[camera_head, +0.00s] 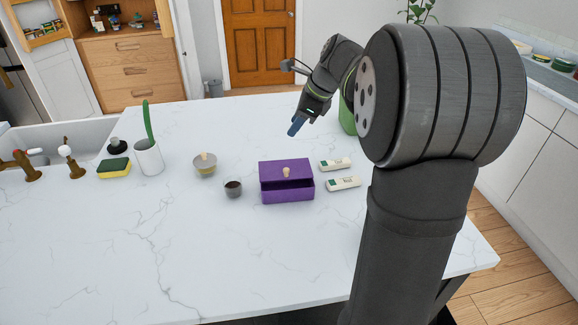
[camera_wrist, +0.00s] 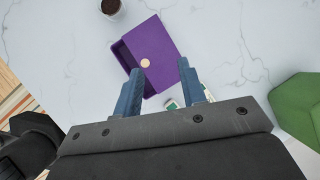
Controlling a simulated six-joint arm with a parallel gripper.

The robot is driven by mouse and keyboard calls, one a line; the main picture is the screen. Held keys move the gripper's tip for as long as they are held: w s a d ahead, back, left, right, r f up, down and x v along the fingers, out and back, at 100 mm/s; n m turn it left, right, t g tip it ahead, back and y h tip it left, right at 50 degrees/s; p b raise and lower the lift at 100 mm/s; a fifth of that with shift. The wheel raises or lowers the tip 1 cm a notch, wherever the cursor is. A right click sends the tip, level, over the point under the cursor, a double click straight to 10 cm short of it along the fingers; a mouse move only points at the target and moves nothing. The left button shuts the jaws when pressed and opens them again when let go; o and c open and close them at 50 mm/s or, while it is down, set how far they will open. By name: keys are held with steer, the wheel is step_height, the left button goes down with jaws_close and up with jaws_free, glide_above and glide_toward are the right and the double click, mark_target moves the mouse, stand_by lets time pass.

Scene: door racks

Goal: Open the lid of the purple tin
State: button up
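The purple tin (camera_head: 288,196) stands on the white counter in the middle of the head view. Its purple lid (camera_head: 280,166) has a small pale knob (camera_head: 286,172). A dark strip shows between lid and front wall; I cannot tell how far the lid is raised. In the wrist view the lid (camera_wrist: 163,38) and its round knob (camera_wrist: 145,63) lie ahead, with the dark strip along the left side. My gripper (camera_head: 296,125) hangs above the counter, behind and above the tin. Its blue fingers (camera_wrist: 160,66) are apart, with nothing between them, and appear clear of the tin.
Two small white-and-green packs (camera_head: 340,174) lie right of the tin. A dark-filled cup (camera_head: 233,188) and a lidded bowl (camera_head: 205,165) stand left of it. A green object (camera_head: 348,117) stands behind my arm. The counter's front left is clear.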

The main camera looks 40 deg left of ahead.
steer(key=g+h, duration=0.1)
steer(key=h, duration=0.1)
glide_toward(287, 169)
steer(key=x, duration=0.8)
steer(key=shift+f, duration=0.4)
jaws_close()
